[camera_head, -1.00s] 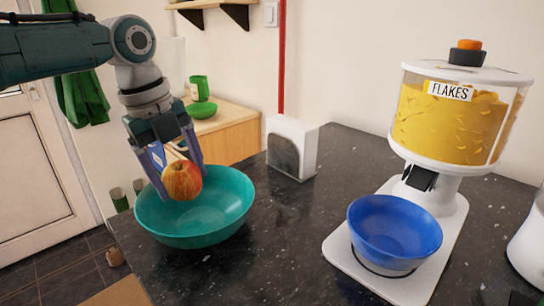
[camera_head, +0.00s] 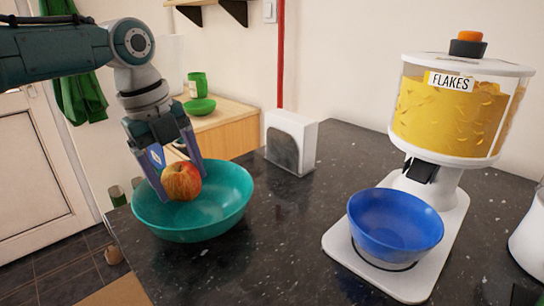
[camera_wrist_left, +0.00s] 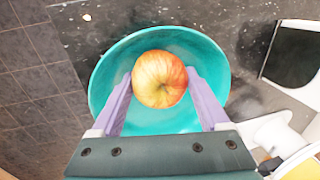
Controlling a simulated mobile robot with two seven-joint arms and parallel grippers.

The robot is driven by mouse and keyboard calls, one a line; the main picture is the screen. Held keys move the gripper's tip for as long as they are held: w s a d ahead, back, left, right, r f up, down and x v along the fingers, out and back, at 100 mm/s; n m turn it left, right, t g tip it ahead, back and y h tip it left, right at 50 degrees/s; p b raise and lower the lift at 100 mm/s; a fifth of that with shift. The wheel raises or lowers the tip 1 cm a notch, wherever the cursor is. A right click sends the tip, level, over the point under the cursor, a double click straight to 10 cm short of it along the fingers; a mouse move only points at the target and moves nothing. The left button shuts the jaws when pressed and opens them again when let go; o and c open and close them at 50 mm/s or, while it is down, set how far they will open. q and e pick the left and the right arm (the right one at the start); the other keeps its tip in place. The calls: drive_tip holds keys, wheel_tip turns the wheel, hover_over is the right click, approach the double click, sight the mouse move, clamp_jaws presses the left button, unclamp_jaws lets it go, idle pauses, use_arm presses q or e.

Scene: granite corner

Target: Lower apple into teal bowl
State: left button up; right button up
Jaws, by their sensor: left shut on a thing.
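A red and yellow apple (camera_head: 182,181) is held between the fingers of my left gripper (camera_head: 178,182), which is shut on it. The apple also shows in the left wrist view (camera_wrist_left: 159,79), between the two purple fingers. The teal bowl (camera_head: 222,214) stands on the dark granite counter at the left. The apple is over the bowl's left part, about level with its rim in the head view. In the left wrist view the teal bowl (camera_wrist_left: 118,72) surrounds the apple. I cannot tell if the apple touches the bowl. My right gripper is not in view.
A blue bowl (camera_head: 395,224) sits on the white base of a flakes dispenser (camera_head: 450,110) at the right. A white box-shaped holder (camera_head: 291,142) stands at the back. The counter between the bowls is clear. The counter's left edge is close to the teal bowl.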

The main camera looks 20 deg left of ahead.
use_arm(q)
drive_tip(key=shift+f, duration=0.1)
drive_tip(key=o, duration=1.3)
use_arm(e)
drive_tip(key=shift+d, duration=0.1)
